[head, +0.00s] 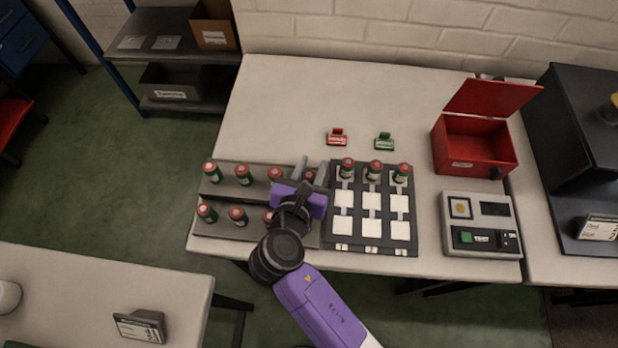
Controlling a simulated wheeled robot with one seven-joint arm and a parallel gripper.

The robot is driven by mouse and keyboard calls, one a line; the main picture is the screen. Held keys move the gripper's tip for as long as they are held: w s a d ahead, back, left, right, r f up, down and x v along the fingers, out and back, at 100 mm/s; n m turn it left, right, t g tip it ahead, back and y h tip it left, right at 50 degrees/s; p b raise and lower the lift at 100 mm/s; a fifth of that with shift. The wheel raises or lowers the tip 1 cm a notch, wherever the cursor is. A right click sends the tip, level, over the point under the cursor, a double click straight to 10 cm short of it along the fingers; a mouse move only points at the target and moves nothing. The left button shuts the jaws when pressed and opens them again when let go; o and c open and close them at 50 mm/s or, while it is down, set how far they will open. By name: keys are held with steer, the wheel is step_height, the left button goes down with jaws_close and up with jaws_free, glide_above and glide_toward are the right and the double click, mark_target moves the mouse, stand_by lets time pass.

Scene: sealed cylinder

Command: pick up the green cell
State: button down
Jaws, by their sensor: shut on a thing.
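Green cells with red tops stand upright in the grey stepped rack (252,191), such as the back-row cell (243,175) and the front-row cell (238,217). My gripper (311,172) is over the right end of the rack's back row. It is shut on a green cell (309,177), of which only a reddish part shows between the fingers. The purple wrist and the fingers hide the rest of it. I cannot tell whether it is seated in the rack or raised. Three similar cells stand along the back row of the dark board (357,212).
A red clip-like tag (337,138) and a green one (384,142) lie behind the board. An open red box (474,145) and a tester (481,225) stand to the right. The table's back left is clear. A second table (80,290) is at front left.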

steer(key=shift+r, duration=0.1)
step_height(320, 180, up, 20)
steer(key=p, duration=0.1)
stand_by(0.5)
